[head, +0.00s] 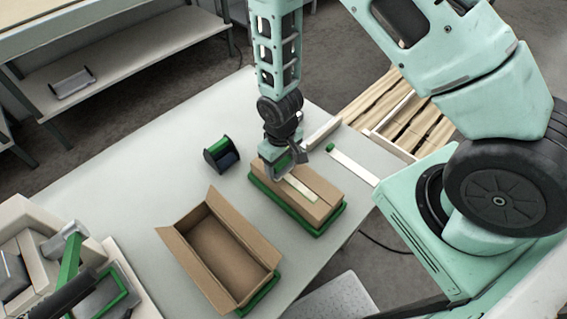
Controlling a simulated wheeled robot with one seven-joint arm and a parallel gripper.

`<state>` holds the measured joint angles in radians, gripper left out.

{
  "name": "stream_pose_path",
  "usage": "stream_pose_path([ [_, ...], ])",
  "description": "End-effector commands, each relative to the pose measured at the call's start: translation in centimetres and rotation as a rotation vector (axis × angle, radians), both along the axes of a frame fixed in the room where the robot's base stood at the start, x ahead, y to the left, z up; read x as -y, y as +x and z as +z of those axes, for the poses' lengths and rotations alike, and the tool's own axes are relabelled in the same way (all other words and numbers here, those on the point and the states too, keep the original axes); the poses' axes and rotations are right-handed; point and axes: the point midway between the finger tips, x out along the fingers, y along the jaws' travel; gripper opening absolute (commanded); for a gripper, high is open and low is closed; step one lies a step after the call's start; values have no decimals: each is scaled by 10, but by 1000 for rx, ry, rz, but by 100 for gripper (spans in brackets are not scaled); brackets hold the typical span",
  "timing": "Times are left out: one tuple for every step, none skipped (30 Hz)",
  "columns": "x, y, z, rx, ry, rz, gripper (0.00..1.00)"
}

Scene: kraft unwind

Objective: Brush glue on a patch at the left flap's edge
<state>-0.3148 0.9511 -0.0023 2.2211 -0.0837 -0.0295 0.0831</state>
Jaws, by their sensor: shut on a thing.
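A closed brown cardboard box (322,190) lies in a green tray (316,229) on the table. A pale strip (300,188) shows along its top, near the seam between its flaps. My gripper (284,166) points down at the far left end of this box, at or just above its top. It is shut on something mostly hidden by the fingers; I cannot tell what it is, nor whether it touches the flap. I cannot make out a brush or wet glue for certain.
An open, empty-looking box (221,246) stands in a second tray (262,293), front left. A dark green-and-black holder (221,155) stands left of my gripper. A flat pale strip with a green end (354,167) lies to the right. The grey table (130,205) is clear at left.

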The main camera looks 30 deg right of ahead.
Motion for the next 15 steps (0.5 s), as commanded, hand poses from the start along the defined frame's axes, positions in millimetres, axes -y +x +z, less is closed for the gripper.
stream_pose_path([
  [-1,3,-1,3,1,0,47],
  [-1,4,0,3,1,0,47],
  [-2,7,0,3,1,0,47],
  [-3,8,0,4,1,0,47],
  [-3,10,0,4,1,-1,47],
  [-4,12,0,3,1,-1,47],
  [-4,13,0,3,1,-1,47],
  [-4,14,1,2,1,-1,47],
  [-5,14,1,2,1,-1,47],
  [-5,15,1,2,1,0,47],
  [-5,15,1,2,1,0,47],
  [-5,16,0,3,1,0,47],
  [-6,17,0,3,1,0,47],
  [-6,19,0,3,1,0,47],
  [-7,21,0,3,1,0,47],
])
